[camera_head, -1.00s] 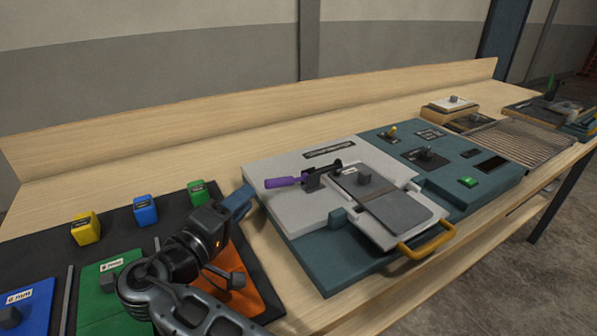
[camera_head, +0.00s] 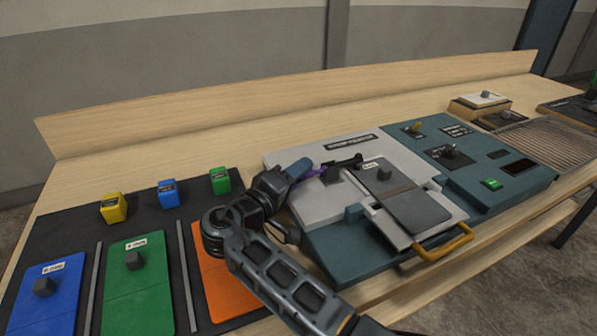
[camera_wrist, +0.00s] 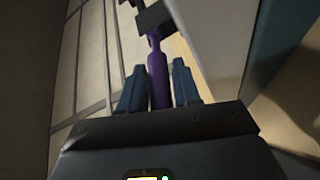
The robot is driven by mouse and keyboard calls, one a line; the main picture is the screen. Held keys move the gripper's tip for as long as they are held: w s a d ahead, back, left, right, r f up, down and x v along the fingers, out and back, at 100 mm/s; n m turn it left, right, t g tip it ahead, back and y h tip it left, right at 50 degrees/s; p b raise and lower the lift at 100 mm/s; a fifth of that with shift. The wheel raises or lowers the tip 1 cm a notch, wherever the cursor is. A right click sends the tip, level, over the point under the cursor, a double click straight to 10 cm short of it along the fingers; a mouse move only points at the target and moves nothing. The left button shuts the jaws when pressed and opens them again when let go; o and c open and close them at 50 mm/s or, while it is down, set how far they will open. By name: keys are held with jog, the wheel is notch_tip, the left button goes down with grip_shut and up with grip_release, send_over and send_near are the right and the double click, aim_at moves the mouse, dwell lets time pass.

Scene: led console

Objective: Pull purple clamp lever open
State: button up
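The purple clamp lever (camera_head: 325,170) lies on the white left part of the console, attached to a dark clamp bracket (camera_head: 345,164). In the wrist view the purple lever (camera_wrist: 158,78) runs between the two blue fingers of my gripper (camera_wrist: 160,88). The dark bracket also shows at the far end of the lever in the wrist view (camera_wrist: 153,18).
A grey plate (camera_head: 415,210) with a knob and a yellow handle (camera_head: 443,243) lies right of the clamp. The teal panel (camera_head: 470,150) has switches and a green button (camera_head: 491,184). Yellow, blue and green blocks stand on the dark mat (camera_head: 75,240) at left.

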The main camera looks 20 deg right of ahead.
grip_shut()
dwell(0.3)
